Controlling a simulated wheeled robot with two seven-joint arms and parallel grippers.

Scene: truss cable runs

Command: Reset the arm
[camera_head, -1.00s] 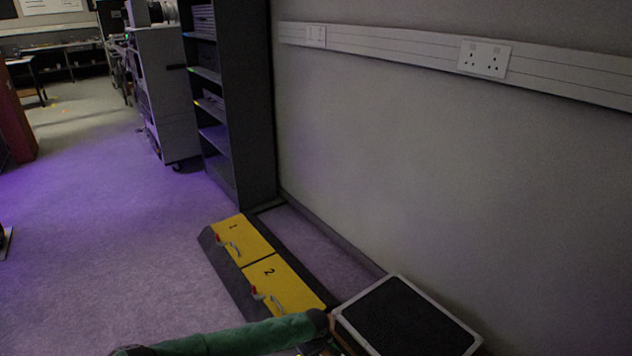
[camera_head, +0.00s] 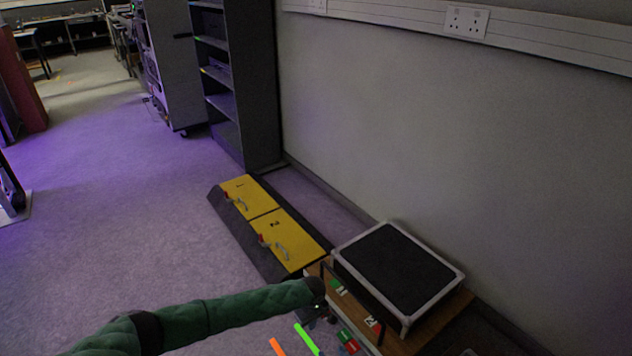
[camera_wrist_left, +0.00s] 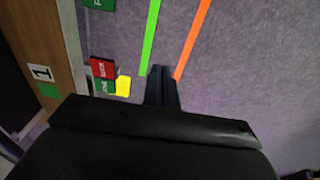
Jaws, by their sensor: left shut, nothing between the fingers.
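My left arm (camera_head: 220,312), in a green sleeve, comes in from the lower left of the head view. My left gripper (camera_head: 318,312) is at its end, small and dark beside the wooden stand (camera_head: 432,322). In the left wrist view the left gripper (camera_wrist_left: 162,76) has its fingers together with nothing between them, above the purple-grey floor. A green strip (camera_wrist_left: 151,38) and an orange strip (camera_wrist_left: 193,38) run close to its fingertips, one on each side. Both strips also show low in the head view. I do not see my right gripper.
A grey-rimmed box (camera_head: 392,268) with a black top sits on the wooden stand by the wall. Yellow panels (camera_head: 284,236) numbered 1 and 2 lie in a dark ramp. A red and green block (camera_wrist_left: 103,76) is left of the fingers. Floor at left is open.

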